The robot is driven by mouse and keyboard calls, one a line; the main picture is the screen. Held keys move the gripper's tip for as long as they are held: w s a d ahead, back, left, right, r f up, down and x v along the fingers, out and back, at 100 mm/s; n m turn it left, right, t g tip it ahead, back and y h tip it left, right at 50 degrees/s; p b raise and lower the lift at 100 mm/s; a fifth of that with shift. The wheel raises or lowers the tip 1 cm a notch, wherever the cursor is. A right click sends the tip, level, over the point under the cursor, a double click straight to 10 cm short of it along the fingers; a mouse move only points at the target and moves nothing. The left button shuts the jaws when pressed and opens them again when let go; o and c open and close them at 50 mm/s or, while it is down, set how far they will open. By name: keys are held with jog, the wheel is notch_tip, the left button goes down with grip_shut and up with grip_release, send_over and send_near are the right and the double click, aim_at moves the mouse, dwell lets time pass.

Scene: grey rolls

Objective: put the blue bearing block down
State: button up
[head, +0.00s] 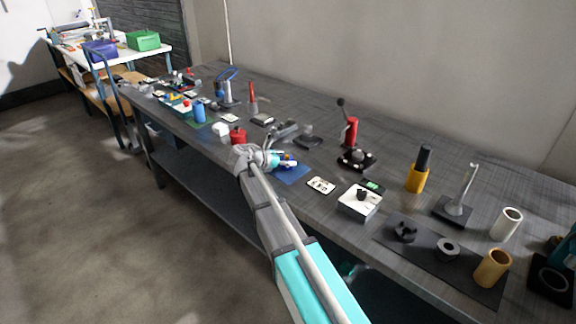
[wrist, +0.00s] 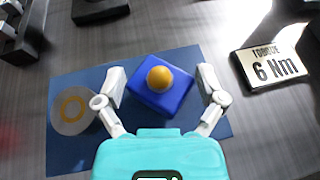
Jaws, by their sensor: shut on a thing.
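The blue bearing block (wrist: 150,100), with a round orange piece on its top face, sits between the fingers of my gripper (wrist: 162,88) in the wrist view. My gripper is shut on it, and the block looks slightly turned. A blue mat (wrist: 75,150) lies below it on the bench. I cannot tell whether the block touches the mat. In the head view my gripper (head: 284,160) is over the far left part of the blue mat (head: 295,175), and the block is mostly hidden there.
A pale disc with an orange ring (wrist: 73,108) is on the mat's left side. A "6 Nm" plate (wrist: 270,66) lies to the right of the mat. A red can (head: 238,136) stands left of my gripper. A white box (head: 360,203) stands to the right on the dark bench.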

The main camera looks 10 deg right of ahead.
jog(key=shift+f+b, duration=0.3)
jog(key=shift+f, duration=0.15)
jog(key=o, duration=1)
jog(key=shift+r, duration=0.15)
jog(key=shift+r+p, duration=0.1)
jog(key=shift+p, duration=0.2)
jog(key=p+v, duration=0.4)
jog(key=v, duration=0.8)
jog(key=shift+s, duration=0.1)
